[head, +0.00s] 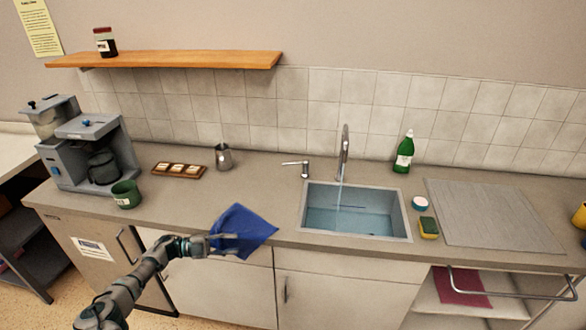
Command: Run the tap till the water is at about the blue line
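The tap (345,150) stands behind the sink, with its lever (296,164) to the left. A thin, pale stream appears to run from the spout into the sink (408,228). Bluish water (350,222) stands in the basin. A short dark blue line (349,207) shows on the basin's back wall; the water's edge looks close to it, but I cannot tell exactly. My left gripper (212,243) is shut on a blue cloth (243,228), held at the counter's front edge, left of the sink. My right gripper is out of view.
A green bottle (405,154) stands behind the sink; a small white-and-teal tub (420,203) and a sponge (429,226) sit at its right. A grey mat (490,215) lies further right. A steel jug (223,157), green mug (126,194) and coffee machine (85,145) stand left.

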